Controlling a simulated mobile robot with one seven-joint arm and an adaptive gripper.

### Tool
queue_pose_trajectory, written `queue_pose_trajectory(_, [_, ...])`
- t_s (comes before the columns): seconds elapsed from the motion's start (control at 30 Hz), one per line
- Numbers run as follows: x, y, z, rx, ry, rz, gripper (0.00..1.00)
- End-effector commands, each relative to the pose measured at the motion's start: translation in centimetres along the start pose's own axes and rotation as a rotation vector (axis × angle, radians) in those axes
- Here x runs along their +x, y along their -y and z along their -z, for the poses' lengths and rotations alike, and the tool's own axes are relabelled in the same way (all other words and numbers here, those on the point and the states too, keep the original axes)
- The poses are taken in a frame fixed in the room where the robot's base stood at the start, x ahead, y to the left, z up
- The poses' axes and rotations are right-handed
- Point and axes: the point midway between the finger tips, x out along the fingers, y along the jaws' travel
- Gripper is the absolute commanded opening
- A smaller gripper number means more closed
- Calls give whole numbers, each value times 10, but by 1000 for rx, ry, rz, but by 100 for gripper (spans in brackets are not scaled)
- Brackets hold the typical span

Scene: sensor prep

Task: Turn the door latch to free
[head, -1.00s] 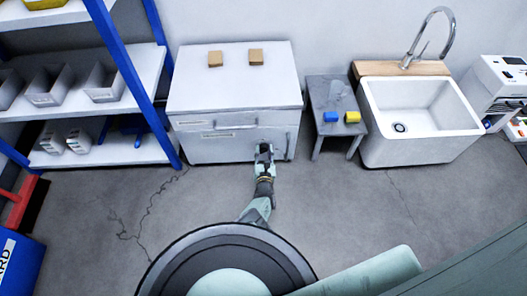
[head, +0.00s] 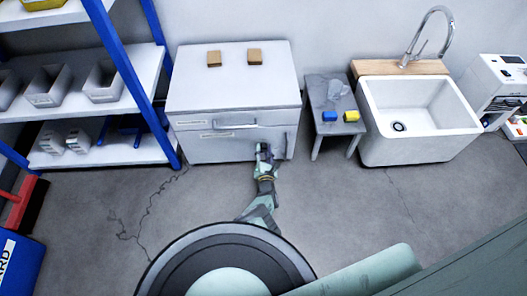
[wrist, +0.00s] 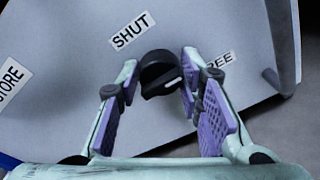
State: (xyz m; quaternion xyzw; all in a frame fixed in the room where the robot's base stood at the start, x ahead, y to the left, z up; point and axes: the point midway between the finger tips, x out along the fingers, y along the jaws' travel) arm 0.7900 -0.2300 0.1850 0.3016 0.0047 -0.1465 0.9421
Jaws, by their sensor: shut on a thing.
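The door latch is a round black knob (wrist: 158,70) with a bar grip and a short white mark, on the front of the grey-white cabinet (head: 190,148). In the wrist view a SHUT label (wrist: 131,31) is above and left of the knob, and a FREE label (wrist: 221,60), partly covered by a finger, is to its right. The white mark is on the knob's right side, towards FREE. My gripper (wrist: 161,68) has its purple-padded fingers on either side of the knob and is shut on it. In the head view my gripper (head: 263,152) hides the latch.
A drawer handle (head: 236,125) and an upright door handle (head: 287,143) are on the cabinet front. Two brown blocks (head: 214,58) lie on top. A small table (head: 318,103) and a sink (head: 400,150) stand to the right, shelving (head: 150,148) to the left. The floor before the cabinet is clear.

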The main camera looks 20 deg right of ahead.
Motion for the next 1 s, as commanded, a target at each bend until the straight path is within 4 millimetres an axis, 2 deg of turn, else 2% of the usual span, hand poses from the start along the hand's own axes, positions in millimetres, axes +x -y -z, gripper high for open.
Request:
queue_pose_trajectory(0.27, [0, 0, 0, 3, 0, 0, 6])
queue_pose_trajectory(0.3, [0, 0, 0, 2, 0, 0, 36])
queue_pose_trajectory(0.57, [0, 0, 0, 1, 0, 0, 53])
queue_pose_trajectory(1.0, [0, 0, 0, -1, 0, 0, 54])
